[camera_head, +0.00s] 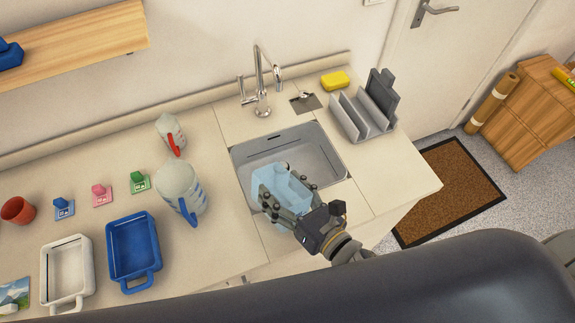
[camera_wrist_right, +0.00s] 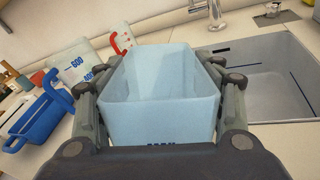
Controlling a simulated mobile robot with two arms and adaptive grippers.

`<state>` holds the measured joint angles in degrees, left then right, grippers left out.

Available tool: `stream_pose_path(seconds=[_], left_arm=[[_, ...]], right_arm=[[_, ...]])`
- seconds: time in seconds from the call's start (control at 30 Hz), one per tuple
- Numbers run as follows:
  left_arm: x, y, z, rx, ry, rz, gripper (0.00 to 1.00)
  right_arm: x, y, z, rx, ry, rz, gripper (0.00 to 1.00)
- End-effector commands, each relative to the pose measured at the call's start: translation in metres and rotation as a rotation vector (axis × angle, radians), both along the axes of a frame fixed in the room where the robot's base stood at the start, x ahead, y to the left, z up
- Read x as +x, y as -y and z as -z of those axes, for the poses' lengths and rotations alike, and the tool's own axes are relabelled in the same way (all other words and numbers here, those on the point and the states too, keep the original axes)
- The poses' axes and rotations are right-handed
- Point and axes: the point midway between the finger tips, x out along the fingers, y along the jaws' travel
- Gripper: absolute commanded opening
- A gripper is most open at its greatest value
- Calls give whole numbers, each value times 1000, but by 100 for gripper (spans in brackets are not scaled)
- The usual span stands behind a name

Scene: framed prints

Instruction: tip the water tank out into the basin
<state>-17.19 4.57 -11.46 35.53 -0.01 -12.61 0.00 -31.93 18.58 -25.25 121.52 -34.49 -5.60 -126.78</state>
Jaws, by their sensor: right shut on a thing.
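The water tank is a clear light-blue box (camera_head: 283,190) held over the near-left part of the basin in the head view. My right gripper (camera_head: 288,197) is shut on it, with fingers on two opposite sides. In the right wrist view the tank (camera_wrist_right: 160,95) fills the middle between the fingers, its open top showing; I cannot tell how much water is inside. It looks roughly upright. The basin (camera_head: 325,150) is a grey sink set in the counter, with its right part uncovered; it also shows in the right wrist view (camera_wrist_right: 275,75). My left gripper is not in view.
A tap (camera_head: 261,85) stands behind the basin. A grey rack (camera_head: 360,118) and yellow sponge (camera_head: 335,80) are at its right. A large jug (camera_head: 181,188), a smaller jug (camera_head: 171,133) and a blue tray (camera_head: 133,250) stand to the left. The counter's right front corner is clear.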

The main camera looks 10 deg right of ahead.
Motion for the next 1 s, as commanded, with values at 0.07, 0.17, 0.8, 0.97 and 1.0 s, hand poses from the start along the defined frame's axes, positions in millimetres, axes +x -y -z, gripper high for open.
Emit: stream_pose_path(seconds=[0.07, 0.17, 0.8, 0.97, 1.0], left_arm=[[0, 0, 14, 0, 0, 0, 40], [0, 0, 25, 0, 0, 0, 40], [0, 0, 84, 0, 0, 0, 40], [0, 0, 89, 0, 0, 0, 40], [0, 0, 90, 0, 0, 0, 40]], right_arm=[[-4, -3, 4, -18, 37, 1, 22], [-8, -6, 3, -50, 81, 2, 22], [-24, -16, 10, -174, 263, 2, 22], [-25, -17, 10, -186, 281, 2, 22], [-26, -17, 9, -189, 284, 3, 22]])
